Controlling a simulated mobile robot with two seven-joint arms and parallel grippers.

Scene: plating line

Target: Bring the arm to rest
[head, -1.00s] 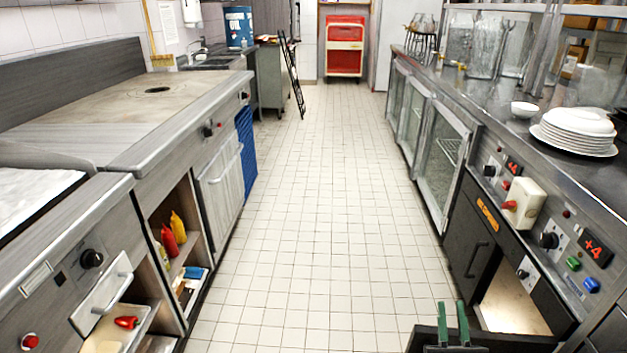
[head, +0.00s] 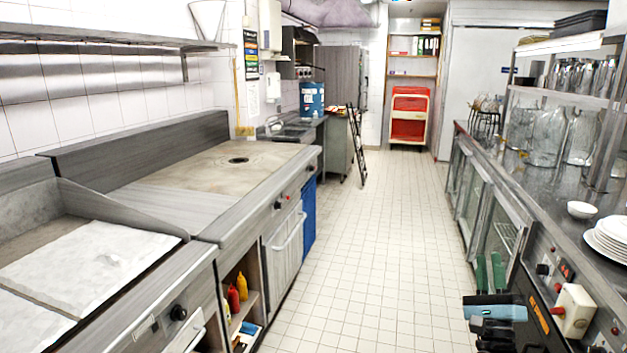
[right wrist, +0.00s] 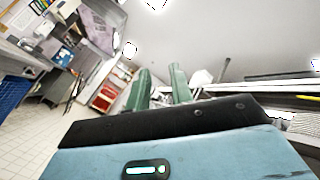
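My right gripper (head: 489,262) is at the lower right of the head view, over the aisle in front of the right-hand counter. Its two green fingers point up and stand apart with nothing between them. They also show in the right wrist view (right wrist: 160,78), with a clear gap. The right gripper is open and touches nothing that I can see. My left gripper is in neither view.
The right counter carries a white bowl (head: 581,209), stacked plates (head: 608,242) and glass jars (head: 548,138). The left side has a cooking range (head: 215,170). The tiled floor (head: 375,230) between is clear. A red cart (head: 409,117) stands at the far end.

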